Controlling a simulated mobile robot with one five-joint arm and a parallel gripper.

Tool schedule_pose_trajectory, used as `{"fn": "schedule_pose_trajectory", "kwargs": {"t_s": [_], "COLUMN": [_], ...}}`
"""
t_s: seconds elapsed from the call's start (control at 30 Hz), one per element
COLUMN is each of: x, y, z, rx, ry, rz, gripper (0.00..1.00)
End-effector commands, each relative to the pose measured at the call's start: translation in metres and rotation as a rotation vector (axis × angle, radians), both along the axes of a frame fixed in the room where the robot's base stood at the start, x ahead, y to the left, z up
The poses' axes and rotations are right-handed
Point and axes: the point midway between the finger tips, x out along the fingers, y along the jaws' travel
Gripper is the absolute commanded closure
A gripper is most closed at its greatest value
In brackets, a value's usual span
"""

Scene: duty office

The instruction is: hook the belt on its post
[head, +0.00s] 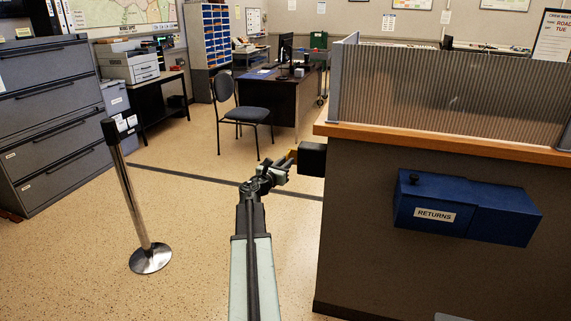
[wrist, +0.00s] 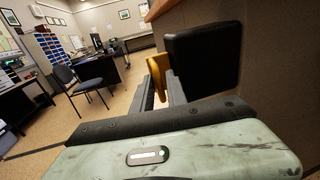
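The belt's housing is a black box (head: 312,158) on the side of the counter; it looms large and near in the wrist view (wrist: 203,58). The belt's yellow end tab (wrist: 157,78) sticks out from the box's left side. No belt webbing shows drawn out. My gripper (head: 289,164) is at the tab. In the wrist view its two fingers (wrist: 160,92) stand apart with the tab between their tips; I cannot tell whether they touch it. The post (head: 128,190) stands upright on the left, chrome with a black top (head: 110,131) and a round base, well away from my gripper.
The wood-topped counter (head: 440,143) with a blue returns box (head: 465,211) is close on the right. Grey filing cabinets (head: 50,120) stand behind the post. A chair (head: 243,113) and desk are farther back. The floor between post and counter is clear, crossed by a dark line.

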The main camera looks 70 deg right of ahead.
Motion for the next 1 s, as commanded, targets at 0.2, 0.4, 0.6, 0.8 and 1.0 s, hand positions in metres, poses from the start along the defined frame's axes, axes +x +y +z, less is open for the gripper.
{"fn": "schedule_pose_trajectory", "kwargs": {"t_s": [0.2,0.4,0.6,0.8,1.0], "x": [-0.0007,-0.0004,-0.0004,-0.0003,-0.0003], "y": [-0.0104,-0.0098,-0.0095,-0.0093,-0.0091], "z": [0.0,0.0,0.0,-0.0001,-0.0002], "rx": [0.0,0.0,0.0,0.0,0.0], "ry": [0.0,0.0,0.0,0.0,0.0], "rz": [0.002,0.002,0.002,0.001,0.001], "gripper": [0.82,1.0,1.0,1.0,1.0]}}
